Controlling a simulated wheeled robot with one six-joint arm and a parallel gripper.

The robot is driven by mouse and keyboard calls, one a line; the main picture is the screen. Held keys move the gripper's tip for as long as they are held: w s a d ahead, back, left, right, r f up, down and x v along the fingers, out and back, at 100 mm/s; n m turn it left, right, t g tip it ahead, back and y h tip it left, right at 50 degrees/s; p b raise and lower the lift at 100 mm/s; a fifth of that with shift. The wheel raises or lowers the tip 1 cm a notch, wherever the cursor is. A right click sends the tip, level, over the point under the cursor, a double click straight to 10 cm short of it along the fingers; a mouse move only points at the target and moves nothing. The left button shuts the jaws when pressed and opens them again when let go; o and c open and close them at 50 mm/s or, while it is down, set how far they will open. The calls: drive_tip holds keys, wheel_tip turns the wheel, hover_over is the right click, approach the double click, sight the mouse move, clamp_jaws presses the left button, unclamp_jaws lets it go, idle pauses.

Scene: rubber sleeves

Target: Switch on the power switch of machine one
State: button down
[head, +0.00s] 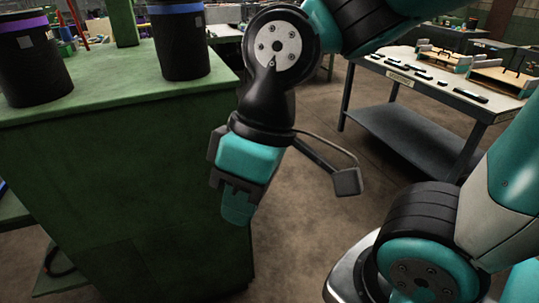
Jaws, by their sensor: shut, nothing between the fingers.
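My gripper (238,207) hangs in the middle of the head view, pointing down in front of the right side of a green cabinet (120,190). It is teal and black, with its fingers together and nothing visible in them. It is apart from the objects on the cabinet top. No power switch can be made out in this view, and no machine is marked as machine one.
A grey table (395,72) with small dark items and wooden boxes (508,78) is at right. Bare floor (315,195) lies between.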

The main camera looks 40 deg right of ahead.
drive_tip(key=w+d+f+m+t+y+b, duration=0.1)
drive_tip(key=w+f+m+t+y+b, duration=0.3)
drive_tip(key=w+f+m+t+b, duration=1.35)
drive_tip(key=w+d+f+m+h+b, duration=0.2)
drive_tip(key=d+f+m+h+b, duration=0.3)
drive_tip(key=m, duration=0.6)
drive_tip(key=w+d+f+m+t+h+b, duration=0.1)
drive_tip(key=w+d+f+m+h+b, duration=0.2)
drive_tip(key=d+f+m+h+b, duration=0.2)
drive_tip(key=w+d+f+m+t+h+b, duration=0.1)
drive_tip(key=w+d+f+m+h+b, duration=0.2)
drive_tip(key=d+m+b, duration=0.7)
wheel_tip(320, 180, down, 3)
drive_tip(key=m+h+b, duration=0.1)
drive_tip(key=m+h, duration=0.2)
drive_tip(key=m, duration=0.5)
drive_tip(key=shift+w+d+r, duration=0.15)
drive_tip(key=shift+w+d, duration=0.1)
drive_tip(key=shift+d, duration=0.05)
